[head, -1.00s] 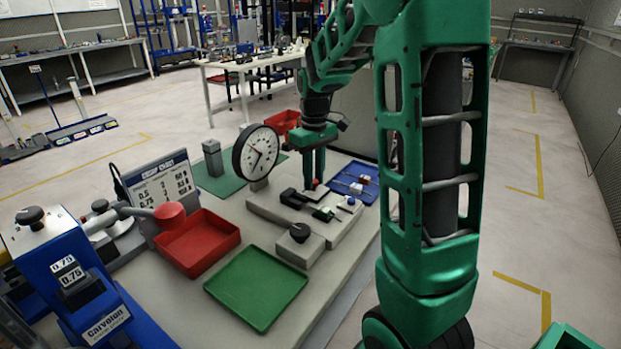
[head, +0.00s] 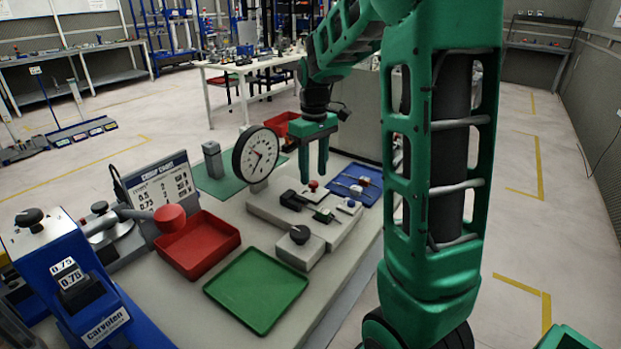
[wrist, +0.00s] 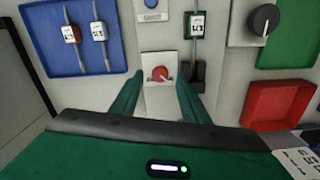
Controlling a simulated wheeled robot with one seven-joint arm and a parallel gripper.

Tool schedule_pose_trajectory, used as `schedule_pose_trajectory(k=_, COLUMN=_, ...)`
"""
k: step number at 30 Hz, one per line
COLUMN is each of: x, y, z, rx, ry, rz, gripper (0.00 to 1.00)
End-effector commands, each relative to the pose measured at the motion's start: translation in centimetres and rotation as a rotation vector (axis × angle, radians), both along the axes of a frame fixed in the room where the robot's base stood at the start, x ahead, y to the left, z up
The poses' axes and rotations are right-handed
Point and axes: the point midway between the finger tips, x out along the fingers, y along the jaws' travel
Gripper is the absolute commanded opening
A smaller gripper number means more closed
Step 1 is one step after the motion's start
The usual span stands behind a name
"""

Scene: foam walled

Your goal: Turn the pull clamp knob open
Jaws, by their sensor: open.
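A small red knob (head: 313,185) with a pale pointer stands on the light grey fixture (head: 270,207); I take it to be the pull clamp knob. It also shows in the wrist view (wrist: 160,74), on a white plate, its pointer angled toward the lower right. My gripper (head: 313,173) is open and empty just above the knob, pointing down. In the wrist view my gripper's fingers (wrist: 158,82) lie to either side of the knob, apart from it.
A black knob (head: 300,233) sits on a grey box in front of the fixture. A dial gauge (head: 256,154) stands close on the left. A blue tray (head: 368,191) lies to the right, with red (head: 222,238) and green (head: 258,290) trays nearer.

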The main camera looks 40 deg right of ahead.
Motion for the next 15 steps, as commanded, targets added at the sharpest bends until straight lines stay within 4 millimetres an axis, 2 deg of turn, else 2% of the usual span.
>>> schedule_pose_trajectory(k=3, x=0.1, y=0.0, z=2.5, rx=-0.001, ry=-0.005, rz=0.001, gripper=0.42)
schedule_pose_trajectory(k=9, x=0.1, y=0.0, z=5.9, rx=-0.001, ry=-0.003, rz=0.001, gripper=0.42)
schedule_pose_trajectory(k=15, x=0.1, y=0.0, z=7.7, rx=-0.001, ry=-0.002, rz=0.001, gripper=0.42)
